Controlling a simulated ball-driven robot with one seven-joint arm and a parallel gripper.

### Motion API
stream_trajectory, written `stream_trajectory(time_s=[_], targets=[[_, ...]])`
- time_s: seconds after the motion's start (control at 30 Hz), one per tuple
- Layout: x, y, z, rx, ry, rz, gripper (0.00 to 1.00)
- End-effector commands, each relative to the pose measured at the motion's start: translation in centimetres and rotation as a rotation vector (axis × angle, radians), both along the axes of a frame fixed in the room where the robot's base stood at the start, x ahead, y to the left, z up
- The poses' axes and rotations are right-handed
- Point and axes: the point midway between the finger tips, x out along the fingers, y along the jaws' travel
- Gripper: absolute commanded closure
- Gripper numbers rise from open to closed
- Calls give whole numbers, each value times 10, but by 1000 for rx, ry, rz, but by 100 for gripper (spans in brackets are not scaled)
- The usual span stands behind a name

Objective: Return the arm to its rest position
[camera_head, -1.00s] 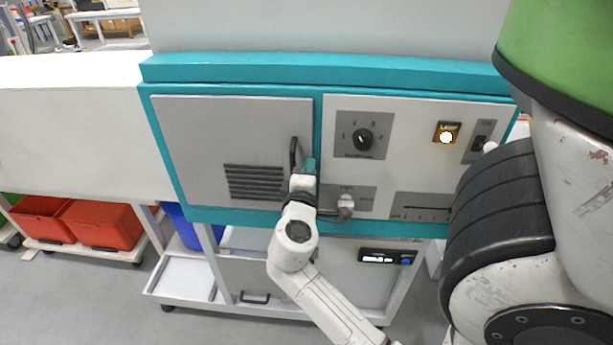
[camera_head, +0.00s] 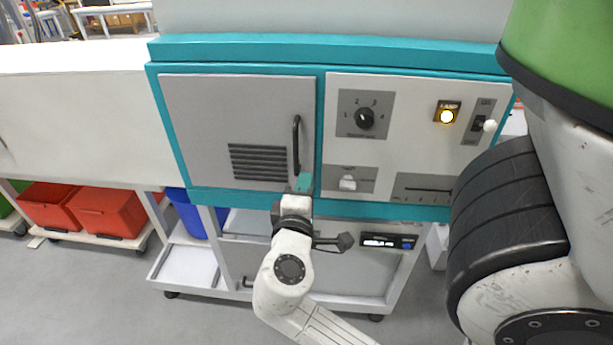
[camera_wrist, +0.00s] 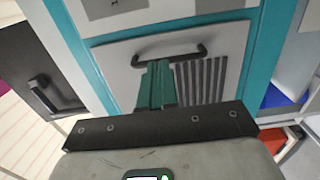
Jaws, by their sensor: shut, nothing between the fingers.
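My gripper (camera_head: 303,183) is shut and empty, its teal fingers pressed together. In the head view it is low in front of the teal-framed machine, near the lower right corner of the grey door (camera_head: 238,115). In the wrist view the shut fingers (camera_wrist: 160,85) point at the grey door, with its black handle (camera_wrist: 168,54) beyond them. I cannot tell the exact gap, but the fingers do not hold the handle. My white arm reaches up from the bottom of the head view.
The control panel has a rotary knob (camera_head: 365,118), a lit lamp (camera_head: 446,115), a switch (camera_head: 480,122) and a slider slot (camera_head: 426,188). Below are a white cart tray (camera_head: 188,268) and a blue bin (camera_head: 190,214). Red bins (camera_head: 106,212) stand left. Grey floor is open at lower left.

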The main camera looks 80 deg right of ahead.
Motion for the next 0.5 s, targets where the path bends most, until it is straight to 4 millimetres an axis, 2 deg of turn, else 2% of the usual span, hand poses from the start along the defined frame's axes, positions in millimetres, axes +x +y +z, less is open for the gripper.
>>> stream_trajectory(time_s=[0.13,0.4,0.5], targets=[[-1,8,-1,1,1,0,100],[-1,9,0,1,0,-1,100],[-1,9,-13,63,-29,8,100]])
